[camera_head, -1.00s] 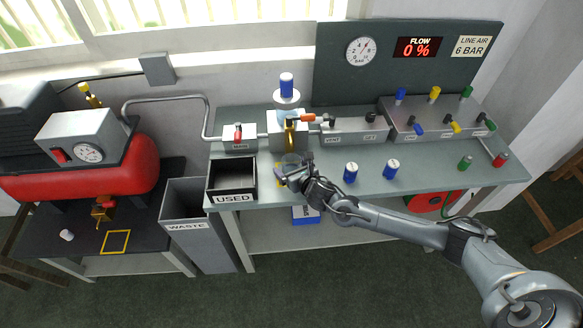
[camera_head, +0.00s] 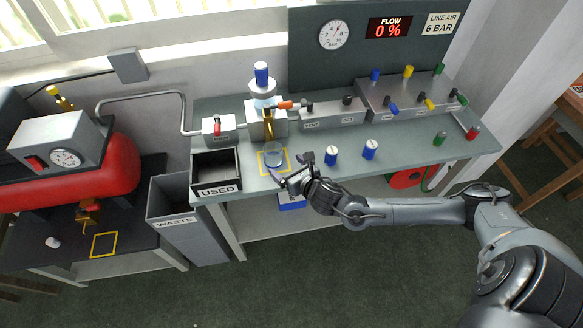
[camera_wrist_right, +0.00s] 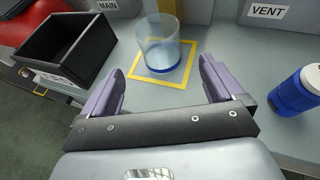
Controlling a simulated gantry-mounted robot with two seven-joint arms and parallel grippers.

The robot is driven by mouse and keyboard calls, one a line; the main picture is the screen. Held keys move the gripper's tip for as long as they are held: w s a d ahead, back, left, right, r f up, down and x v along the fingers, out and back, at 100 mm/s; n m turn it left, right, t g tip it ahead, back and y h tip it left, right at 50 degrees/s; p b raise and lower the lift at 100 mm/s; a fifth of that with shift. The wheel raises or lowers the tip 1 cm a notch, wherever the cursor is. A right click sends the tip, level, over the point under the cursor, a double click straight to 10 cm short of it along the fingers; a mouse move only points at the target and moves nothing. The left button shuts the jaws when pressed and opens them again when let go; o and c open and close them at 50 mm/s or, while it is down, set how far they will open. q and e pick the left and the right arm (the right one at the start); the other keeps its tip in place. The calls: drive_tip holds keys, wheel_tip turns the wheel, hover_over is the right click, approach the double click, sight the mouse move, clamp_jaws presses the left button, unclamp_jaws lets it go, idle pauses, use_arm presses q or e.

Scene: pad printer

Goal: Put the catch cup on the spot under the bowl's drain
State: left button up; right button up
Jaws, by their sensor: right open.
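The catch cup (camera_head: 274,153), clear with a blue base, stands upright inside the yellow-outlined square (camera_head: 263,172) on the bench. It also shows in the right wrist view (camera_wrist_right: 160,50), within the square's outline. The bowl (camera_head: 264,101) is on the filter unit behind it, under a blue knob, with a brass drain part (camera_head: 269,127) below. My right gripper (camera_head: 290,168) is open and empty, in front of the cup and apart from it. Its two fingers show in the wrist view (camera_wrist_right: 161,70), spread on the near side of the cup. My left gripper is out of view.
A black USED bin (camera_head: 217,175) is left of the cup, with the WASTE bin (camera_head: 174,222) below it. Two blue capped containers (camera_head: 331,156) (camera_head: 370,150) stand right of my gripper. A second yellow square (camera_head: 104,246) is on the low black table.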

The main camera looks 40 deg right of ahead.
drive_tip(key=shift+s+a+r, duration=0.15)
drive_tip(key=shift+s+a, duration=0.15)
drive_tip(key=shift+s, duration=0.45)
drive_tip(key=s+a+f+m+g+y, duration=0.2)
drive_tip(key=s+a+f+m+g, duration=0.25)
drive_tip(key=s+a+m, duration=0.95)
drive_tip(key=s+r+m+g, duration=0.1)
drive_tip(key=s+m+g, duration=0.4)
drive_tip(key=m, duration=1.2)
drive_tip(key=s, duration=0.4)
drive_tip(key=shift+s+a+m+y, duration=0.15)
drive_tip(key=shift+s+m+y, duration=0.1)
drive_tip(key=shift+m+y, duration=0.15)
